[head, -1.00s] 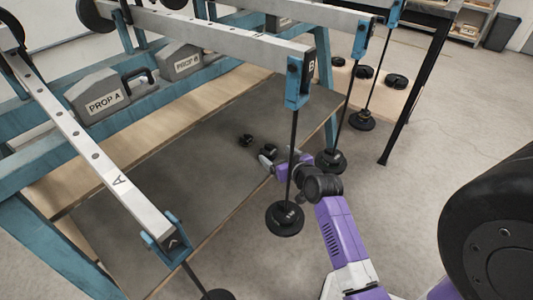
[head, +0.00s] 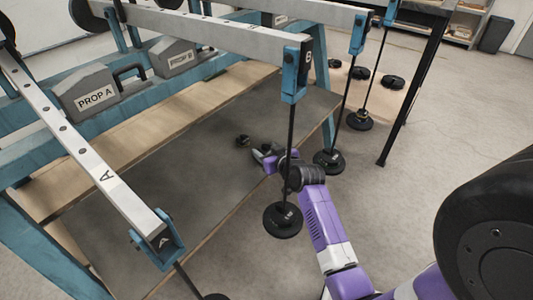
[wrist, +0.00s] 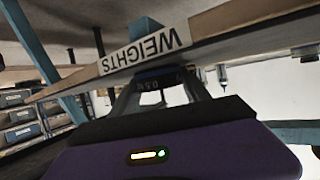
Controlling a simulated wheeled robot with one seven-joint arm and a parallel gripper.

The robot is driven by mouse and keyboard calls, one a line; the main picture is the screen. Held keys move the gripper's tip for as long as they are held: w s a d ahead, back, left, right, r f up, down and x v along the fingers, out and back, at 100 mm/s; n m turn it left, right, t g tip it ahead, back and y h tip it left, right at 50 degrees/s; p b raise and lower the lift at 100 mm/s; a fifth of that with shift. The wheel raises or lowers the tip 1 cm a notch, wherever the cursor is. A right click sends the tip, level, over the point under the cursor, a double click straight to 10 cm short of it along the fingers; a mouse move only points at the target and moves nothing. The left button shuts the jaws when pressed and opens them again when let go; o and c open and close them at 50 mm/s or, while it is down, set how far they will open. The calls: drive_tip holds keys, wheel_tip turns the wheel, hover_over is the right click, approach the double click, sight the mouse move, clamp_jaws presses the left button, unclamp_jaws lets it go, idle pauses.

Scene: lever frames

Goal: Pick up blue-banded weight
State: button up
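In the wrist view a small dark weight (wrist: 160,76) with pale upside-down markings and a dark bluish tint lies between the tips of my gripper (wrist: 162,92). The fingers stand apart on either side of it, and I cannot make out firm contact. In the head view my gripper (head: 262,153) is at the right edge of the grey shelf board, low under beam B. Another small dark weight (head: 243,140) sits on the board just left of it. The band colours are too small to read in the head view.
A WEIGHTS label (wrist: 146,51) is on the board edge in the wrist view. Beam B (head: 220,38) and its hanging rod with a black disc (head: 283,219) stand close to my arm. Another hanging disc (head: 329,160) is just right of it. Beam A (head: 85,150) crosses the left.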

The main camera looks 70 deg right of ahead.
drive_tip(key=c, duration=0.7)
drive_tip(key=shift+r, duration=0.1)
drive_tip(key=shift+c, duration=0.2)
drive_tip(key=shift+r+p, duration=0.45)
drive_tip(key=shift+r, duration=0.3)
wheel_tip(320, 180, up, 2)
drive_tip(key=shift+r+p, duration=0.1)
drive_tip(key=shift+p, duration=0.5)
drive_tip(key=s+a+r+p, duration=0.1)
drive_tip(key=s+a+p, duration=0.1)
drive_tip(key=s, duration=0.6)
drive_tip(key=s+a+r+p, duration=0.1)
drive_tip(key=s+a+p, duration=0.1)
drive_tip(key=s, duration=0.7)
drive_tip(key=shift+s+r, duration=0.2)
drive_tip(key=shift+r, duration=0.2)
